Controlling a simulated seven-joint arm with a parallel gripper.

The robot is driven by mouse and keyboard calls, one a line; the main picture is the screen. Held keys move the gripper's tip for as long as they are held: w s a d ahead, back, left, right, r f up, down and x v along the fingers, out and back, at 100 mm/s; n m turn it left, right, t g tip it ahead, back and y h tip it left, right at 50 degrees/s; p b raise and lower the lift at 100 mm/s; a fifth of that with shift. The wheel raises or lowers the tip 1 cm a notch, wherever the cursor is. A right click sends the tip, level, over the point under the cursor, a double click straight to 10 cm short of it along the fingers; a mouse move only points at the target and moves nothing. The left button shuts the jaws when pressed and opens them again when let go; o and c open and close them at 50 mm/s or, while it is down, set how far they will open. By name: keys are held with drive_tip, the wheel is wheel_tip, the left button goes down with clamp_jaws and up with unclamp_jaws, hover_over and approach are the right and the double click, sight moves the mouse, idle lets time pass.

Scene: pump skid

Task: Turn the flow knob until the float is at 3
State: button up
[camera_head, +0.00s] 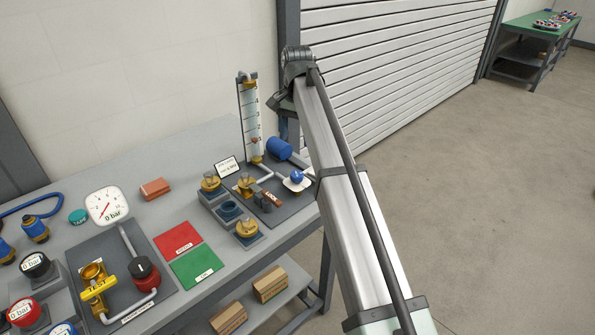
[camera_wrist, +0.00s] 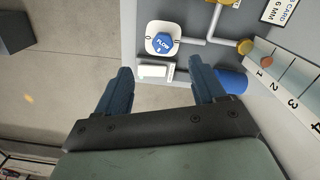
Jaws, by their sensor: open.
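The blue flow knob (camera_wrist: 163,43), marked FLOW, sits on a white square plate in the wrist view. The knob also shows at the skid's right edge in the head view (camera_head: 297,177). The flow tube (camera_head: 251,115) stands upright on the skid with a numbered scale. Its reddish float (camera_wrist: 267,62) is near the 1 mark, low in the tube. My gripper (camera_wrist: 162,78) is open and empty. In the wrist view its fingers straddle the knob's column below it in the picture, apart from the knob.
A blue cylinder (camera_head: 279,148) lies beside the tube's foot, close to my right finger in the wrist view. Brass valves (camera_head: 246,183) and pipes stand left of the knob. A gauge panel (camera_head: 107,206) and red and green mats (camera_head: 178,240) are further left. Floor is free at right.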

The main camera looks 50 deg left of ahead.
sight(297, 173)
drive_tip(key=f, duration=0.9)
drive_tip(key=w+f, duration=0.1)
drive_tip(key=f, duration=0.4)
drive_tip(key=shift+a, duration=0.3)
drive_tip(key=c, duration=1)
drive_tip(key=shift+c, duration=0.2)
